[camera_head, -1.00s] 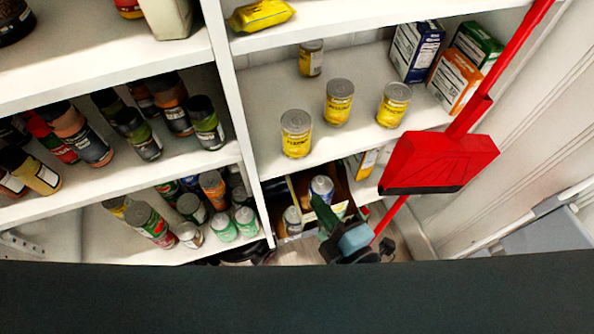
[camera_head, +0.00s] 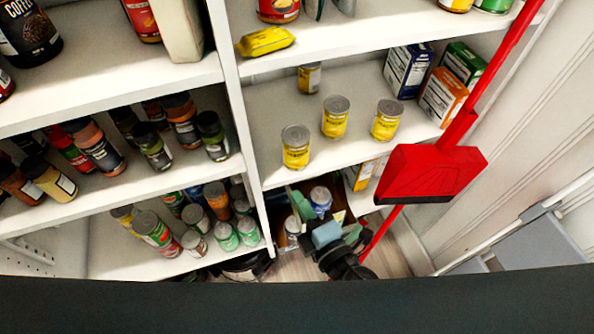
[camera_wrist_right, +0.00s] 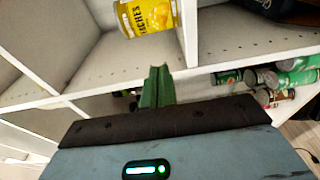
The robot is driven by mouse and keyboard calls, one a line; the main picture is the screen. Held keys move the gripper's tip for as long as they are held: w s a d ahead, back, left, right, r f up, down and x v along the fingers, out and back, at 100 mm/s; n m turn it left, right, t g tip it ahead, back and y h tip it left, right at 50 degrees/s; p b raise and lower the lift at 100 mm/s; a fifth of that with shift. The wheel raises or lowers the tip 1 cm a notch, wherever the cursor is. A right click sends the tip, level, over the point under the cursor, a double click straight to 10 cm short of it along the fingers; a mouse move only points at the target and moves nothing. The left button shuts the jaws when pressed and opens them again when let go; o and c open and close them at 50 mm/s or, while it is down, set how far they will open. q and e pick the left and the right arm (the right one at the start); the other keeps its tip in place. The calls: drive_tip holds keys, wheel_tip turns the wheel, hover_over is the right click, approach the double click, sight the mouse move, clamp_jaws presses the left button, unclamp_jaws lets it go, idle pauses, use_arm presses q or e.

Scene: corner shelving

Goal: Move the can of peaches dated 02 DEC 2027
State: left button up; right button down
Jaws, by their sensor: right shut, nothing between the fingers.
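Several yellow-labelled cans stand upright on the middle right shelf in the head view: a front left can (camera_head: 296,150), a middle can (camera_head: 335,119), a right can (camera_head: 386,122) and a can at the back (camera_head: 309,78). Their dates are too small to read. In the right wrist view a yellow can marked "PEACHES" (camera_wrist_right: 148,17) shows at the top, cut off by the frame; no date is legible. My right gripper (camera_wrist_right: 157,88) is shut and empty, its green fingers together, below and apart from that can. In the head view it is low, below the cans' shelf. My left gripper is not in view.
Boxes (camera_head: 440,90) stand right of the cans. A red dustpan (camera_head: 430,172) with a long handle is in front of the shelf's right side. A box with cans (camera_head: 321,196) sits below, near my right gripper. Jars and cans fill the left shelves (camera_head: 100,180).

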sight(307, 157)
drive_tip(key=w, duration=0.5)
drive_tip(key=w+a+p, duration=0.1)
drive_tip(key=w, duration=0.1)
drive_tip(key=shift+w, duration=0.15)
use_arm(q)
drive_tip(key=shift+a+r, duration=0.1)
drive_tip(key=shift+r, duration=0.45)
use_arm(e)
drive_tip(key=shift+w+d, duration=0.1)
drive_tip(key=shift+w, duration=0.1)
drive_tip(key=w, duration=0.2)
drive_tip(key=w+d, duration=0.1)
drive_tip(key=w+b, duration=0.1)
drive_tip(key=w, duration=0.1)
drive_tip(key=shift+w+d+f, duration=0.2)
drive_tip(key=shift+w+d, duration=0.15)
drive_tip(key=shift+d, duration=0.05)
drive_tip(key=shift+w+d+r, duration=0.1)
drive_tip(key=shift+w+d, duration=0.05)
drive_tip(key=shift+w, duration=0.35)
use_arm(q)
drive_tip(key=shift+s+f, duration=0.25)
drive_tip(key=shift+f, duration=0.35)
